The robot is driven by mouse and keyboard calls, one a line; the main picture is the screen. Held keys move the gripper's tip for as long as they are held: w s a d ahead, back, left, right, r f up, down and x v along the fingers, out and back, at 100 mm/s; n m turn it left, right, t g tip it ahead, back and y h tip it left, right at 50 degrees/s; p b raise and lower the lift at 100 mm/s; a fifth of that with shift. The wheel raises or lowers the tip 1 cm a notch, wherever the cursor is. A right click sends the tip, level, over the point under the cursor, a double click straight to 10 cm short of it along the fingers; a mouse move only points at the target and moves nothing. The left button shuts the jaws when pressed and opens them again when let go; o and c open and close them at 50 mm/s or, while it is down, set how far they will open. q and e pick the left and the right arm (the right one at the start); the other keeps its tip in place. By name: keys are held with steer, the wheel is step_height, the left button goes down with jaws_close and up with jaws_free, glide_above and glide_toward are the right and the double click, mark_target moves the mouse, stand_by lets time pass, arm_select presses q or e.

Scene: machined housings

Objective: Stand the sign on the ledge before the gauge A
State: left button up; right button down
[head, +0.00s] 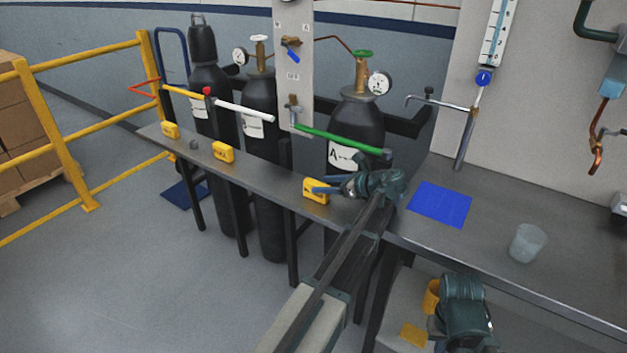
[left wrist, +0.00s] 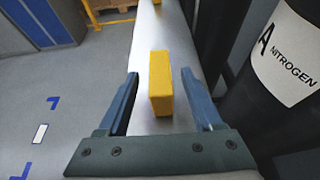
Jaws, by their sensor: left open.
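A yellow sign (head: 315,191) with dark marks is upright on the grey ledge (head: 262,170), in front of the cylinder labelled A (head: 345,155). The round white gauge (head: 380,83) is above that cylinder. My left gripper (head: 328,187) is open at this sign. In the left wrist view the sign (left wrist: 161,85) is between the two spread fingers of the left gripper (left wrist: 158,90), with gaps on both sides. Two more yellow signs, a middle one (head: 223,152) and a far one (head: 170,130), are farther left along the ledge. My right gripper (head: 462,312) is low at the bottom; its fingers are not clear.
A green bar (head: 340,139) and a white bar (head: 243,112) jut above the ledge. A small grey object (head: 194,145) lies between the left signs. A blue mat (head: 440,203) and a clear cup (head: 527,243) are on the bench at right.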

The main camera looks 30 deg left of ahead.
arm_select(q)
steer(key=p+v, duration=0.1)
steer(key=v, duration=0.4)
steer(key=shift+d, duration=0.15)
arm_select(e)
step_height(320, 180, up, 2)
